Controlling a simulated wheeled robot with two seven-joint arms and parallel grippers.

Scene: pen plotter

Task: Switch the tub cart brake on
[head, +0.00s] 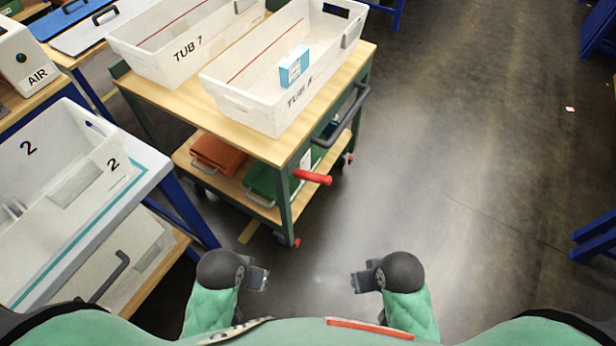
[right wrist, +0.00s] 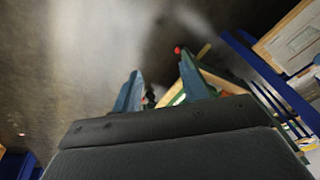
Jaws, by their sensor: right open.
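The tub cart (head: 240,131) has a wooden top, a green frame and a lower shelf, and stands ahead of me, left of centre. A red lever (head: 312,177) sticks out to the right from its near corner post. Two white tubs, TUB 7 (head: 172,66) and a second tub (head: 245,100) with a partly hidden label, stand on top. My left gripper (head: 262,279) is low in front of the cart, apart from it; its jaw opening is unclear. My right gripper (head: 358,282) is open and empty, right of it, and shows in the right wrist view (right wrist: 160,88).
A dark push handle (head: 342,112) runs along the cart's right side. A blue-framed bench with a white bin marked 2 (head: 60,215) is close at left. Orange (head: 217,155) and green cases lie on the lower shelf.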

